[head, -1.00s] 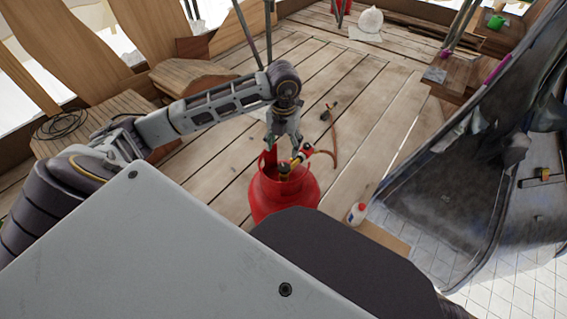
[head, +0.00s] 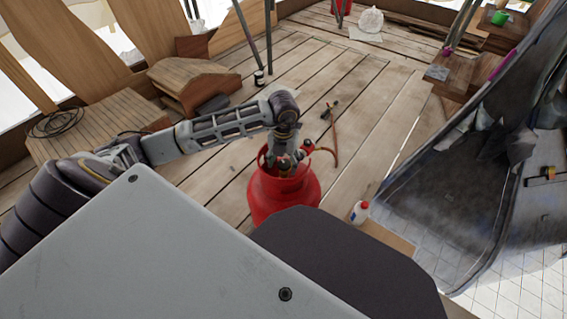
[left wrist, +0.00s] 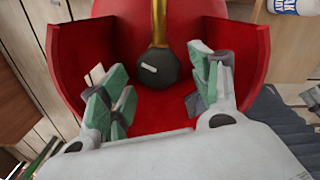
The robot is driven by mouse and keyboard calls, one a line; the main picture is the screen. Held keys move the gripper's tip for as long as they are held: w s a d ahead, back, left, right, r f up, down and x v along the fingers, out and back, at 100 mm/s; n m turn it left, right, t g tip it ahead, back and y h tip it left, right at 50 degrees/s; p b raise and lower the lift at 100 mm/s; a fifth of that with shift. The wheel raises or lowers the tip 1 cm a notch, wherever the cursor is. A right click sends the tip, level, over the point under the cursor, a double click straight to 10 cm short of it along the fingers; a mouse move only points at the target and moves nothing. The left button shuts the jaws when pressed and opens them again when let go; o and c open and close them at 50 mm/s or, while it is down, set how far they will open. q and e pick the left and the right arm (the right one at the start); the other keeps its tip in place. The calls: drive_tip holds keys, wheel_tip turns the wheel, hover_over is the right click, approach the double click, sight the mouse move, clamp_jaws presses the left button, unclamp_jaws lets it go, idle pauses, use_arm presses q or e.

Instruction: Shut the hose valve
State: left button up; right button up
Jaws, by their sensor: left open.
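A red gas cylinder (head: 284,205) stands on the plank deck, with a raised collar around its top. In the left wrist view, a dark knob (left wrist: 157,69) with a small white mark sits at the end of a brass stem (left wrist: 159,22), inside the red collar (left wrist: 85,60). My left gripper (head: 284,164) is at the cylinder's top, pointing down into the collar. In the left wrist view its green-padded fingers (left wrist: 163,90) are apart, one on each side of the knob, with visible gaps. My right gripper is out of view.
A torch-like tool (head: 329,110) lies on the deck beyond the cylinder. A white bottle with a red cap (head: 360,212) stands to its right. A large dark hull-like shell (head: 440,195) fills the right side. Wooden steps (head: 190,80) stand at the back left.

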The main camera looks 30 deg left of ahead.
use_arm(q)
drive_tip(key=c, duration=1)
drive_tip(key=shift+c, duration=0.2)
drive_tip(key=shift+m, duration=0.6)
drive_tip(key=shift+a+m, duration=0.1)
drive_tip(key=shift+m, duration=0.7)
drive_tip(key=m, duration=0.9)
drive_tip(key=shift+w+a, duration=0.15)
drive_tip(key=shift+m, duration=0.3)
